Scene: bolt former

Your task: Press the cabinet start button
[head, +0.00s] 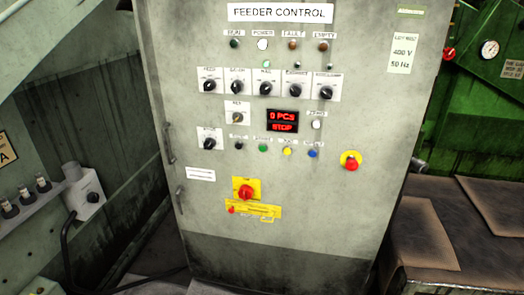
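The grey control cabinet (340,220) stands upright in the middle of the head view under a "FEEDER CONTROL" sign (280,13). A row of small push buttons sits below its display: a black button (239,147), a green button (263,148), a yellow button (287,151) and a blue button (312,154). Their labels are too small to read surely; the green one looks like the start button. The red display (282,121) reads "0 PCS" and "STOP". Neither of my grippers is in view.
Several black rotary knobs (266,88) lie above the display. Brown padded covers (485,205) lie right of the cabinet; a cabled box (85,197) is left.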

